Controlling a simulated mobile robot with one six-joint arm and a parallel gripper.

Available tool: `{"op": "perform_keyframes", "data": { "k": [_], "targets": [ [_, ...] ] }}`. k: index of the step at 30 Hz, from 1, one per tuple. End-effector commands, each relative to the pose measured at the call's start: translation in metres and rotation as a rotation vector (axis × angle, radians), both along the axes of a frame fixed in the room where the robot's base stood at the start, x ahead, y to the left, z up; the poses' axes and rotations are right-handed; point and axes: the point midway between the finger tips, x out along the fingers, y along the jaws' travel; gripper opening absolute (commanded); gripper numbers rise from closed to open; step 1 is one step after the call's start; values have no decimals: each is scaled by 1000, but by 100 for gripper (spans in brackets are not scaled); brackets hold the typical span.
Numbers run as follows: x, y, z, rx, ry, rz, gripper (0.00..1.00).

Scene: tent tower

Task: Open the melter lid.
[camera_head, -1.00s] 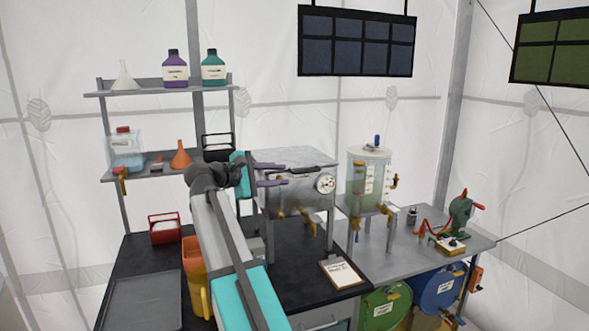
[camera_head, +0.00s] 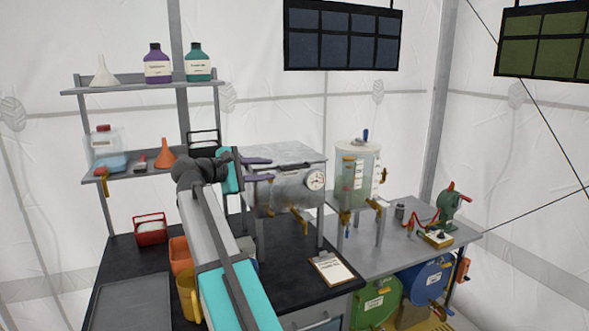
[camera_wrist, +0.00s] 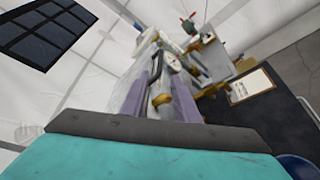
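The melter (camera_head: 284,193) is a grey metal box on legs with a round dial on its front and a flat lid (camera_head: 285,152) on top. The lid looks shut, and a dark bar runs along its front edge. My gripper (camera_head: 263,170) has two purple fingers, spread apart one above the other. They reach across the left part of the melter's front, just below the lid edge. In the wrist view the fingers (camera_wrist: 161,97) stand apart with part of the melter between them. Nothing is clearly gripped, and contact cannot be told.
A glass-walled tank (camera_head: 357,173) stands right of the melter. A clipboard (camera_head: 332,268) lies on the dark bench in front. A shelf (camera_head: 140,88) with bottles is at the back left. A red basket (camera_head: 151,230) and a yellow jug (camera_head: 188,296) stand left of my arm.

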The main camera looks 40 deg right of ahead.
Motion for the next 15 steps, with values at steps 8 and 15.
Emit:
{"op": "perform_keyframes", "data": {
  "k": [8,15],
  "targets": [
    [-2,-36,-6,1,0,-2,28],
    [-4,-69,-13,0,0,-1,28]
  ]
}}
